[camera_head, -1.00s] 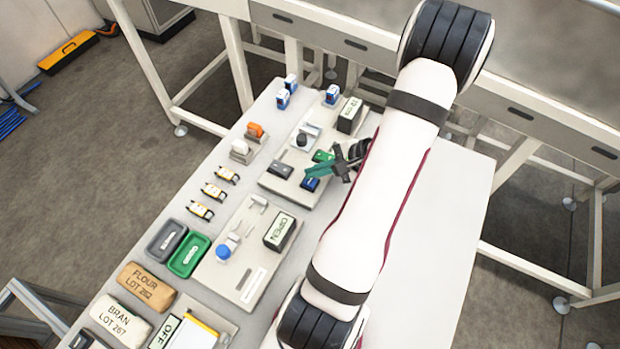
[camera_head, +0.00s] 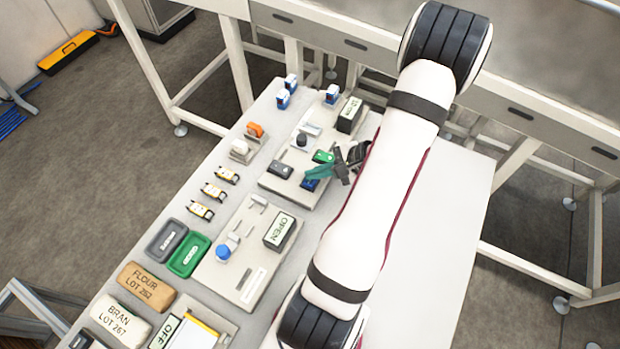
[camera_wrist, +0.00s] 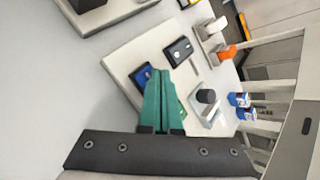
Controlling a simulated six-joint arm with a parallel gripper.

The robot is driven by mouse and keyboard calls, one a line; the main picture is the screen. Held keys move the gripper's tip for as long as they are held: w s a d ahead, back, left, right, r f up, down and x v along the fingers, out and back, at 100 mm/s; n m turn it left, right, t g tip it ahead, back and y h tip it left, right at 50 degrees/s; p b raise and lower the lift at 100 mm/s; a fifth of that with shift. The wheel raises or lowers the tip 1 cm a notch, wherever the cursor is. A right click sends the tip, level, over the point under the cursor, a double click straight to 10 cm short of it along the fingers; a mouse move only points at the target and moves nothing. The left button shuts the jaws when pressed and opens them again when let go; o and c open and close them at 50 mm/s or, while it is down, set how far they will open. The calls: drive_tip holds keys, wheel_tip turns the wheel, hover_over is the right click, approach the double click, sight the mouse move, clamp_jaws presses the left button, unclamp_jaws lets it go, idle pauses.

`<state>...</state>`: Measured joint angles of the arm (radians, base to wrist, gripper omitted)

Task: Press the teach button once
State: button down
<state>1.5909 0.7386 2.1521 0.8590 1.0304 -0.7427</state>
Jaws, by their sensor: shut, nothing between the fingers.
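A pale control panel (camera_head: 287,191) on the bench carries a black button block (camera_head: 280,170), a green button block (camera_head: 323,156) and a blue button block (camera_head: 310,185). Their labels are too small to read, so I cannot tell which is the teach button. My gripper (camera_head: 311,174) has its teal fingers shut and empty over the panel, close to the blue and green blocks. In the wrist view the fingertips (camera_wrist: 154,74) lie just beside the blue block (camera_wrist: 141,75). The black block (camera_wrist: 179,50) is clear, and the green block (camera_wrist: 182,110) is partly hidden behind the fingers. Contact cannot be told.
The same panel has a dark knob (camera_head: 302,140) and a dark box with a pale label (camera_head: 350,115). An orange-and-white switch (camera_head: 255,131) stands left.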

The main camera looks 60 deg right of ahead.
sight(315, 181)
drive_tip(key=shift+f, duration=0.5)
idle(0.6)
drive_tip(key=shift+r, duration=0.95)
drive_tip(key=shift+r, duration=2.45)
